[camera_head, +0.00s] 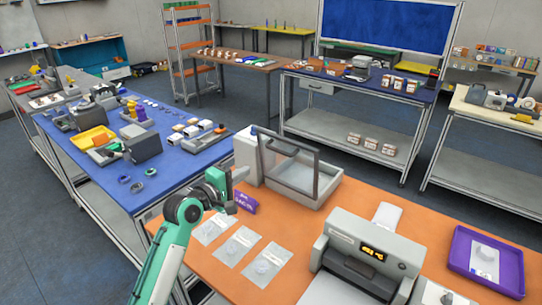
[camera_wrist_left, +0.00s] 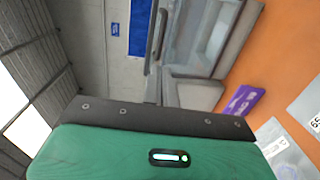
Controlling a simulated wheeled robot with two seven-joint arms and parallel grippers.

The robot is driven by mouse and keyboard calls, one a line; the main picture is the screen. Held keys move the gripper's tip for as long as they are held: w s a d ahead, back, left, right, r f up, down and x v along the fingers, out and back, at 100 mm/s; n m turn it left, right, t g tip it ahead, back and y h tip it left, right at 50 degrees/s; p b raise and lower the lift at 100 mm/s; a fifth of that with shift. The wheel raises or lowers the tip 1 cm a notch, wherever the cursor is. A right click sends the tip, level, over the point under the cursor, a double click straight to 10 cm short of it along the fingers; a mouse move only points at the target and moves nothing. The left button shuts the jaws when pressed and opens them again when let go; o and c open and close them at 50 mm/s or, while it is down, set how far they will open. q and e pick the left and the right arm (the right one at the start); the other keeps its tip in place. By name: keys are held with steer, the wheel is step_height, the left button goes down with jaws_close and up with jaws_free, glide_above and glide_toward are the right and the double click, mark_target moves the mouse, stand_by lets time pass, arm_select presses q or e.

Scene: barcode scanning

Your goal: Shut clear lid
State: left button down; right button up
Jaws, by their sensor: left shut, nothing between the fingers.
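A clear lid (camera_head: 287,158) with a grey frame stands raised, tilted up, on a light grey box (camera_head: 297,185) on the orange table. The lid's frame and handle bar also show at the top of the left wrist view (camera_wrist_left: 153,55). My left gripper (camera_head: 238,178) is shut and empty, just left of the box and apart from the lid as far as I can tell. Its fingertips are small and partly hidden in the head view. In the left wrist view the green and dark wrist housing fills the bottom. My right gripper is not in view.
A purple packet (camera_head: 245,202) lies close below my left gripper. Several clear bags (camera_head: 240,246) lie flat in front. A grey machine with an orange display (camera_head: 372,250) and a purple tray (camera_head: 459,248) stand to the right. A blue table (camera_head: 185,172) is at the left.

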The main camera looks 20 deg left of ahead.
arm_select(q)
steer(key=p, duration=0.4)
glide_toward(277, 151)
steer(key=x, duration=0.5)
steer(key=shift+w+d, duration=0.15)
steer(key=shift+w+d+f, duration=0.15)
steer(key=shift+w+d, duration=0.1)
steer(key=shift+w, duration=0.4)
steer(key=shift+w, duration=0.15)
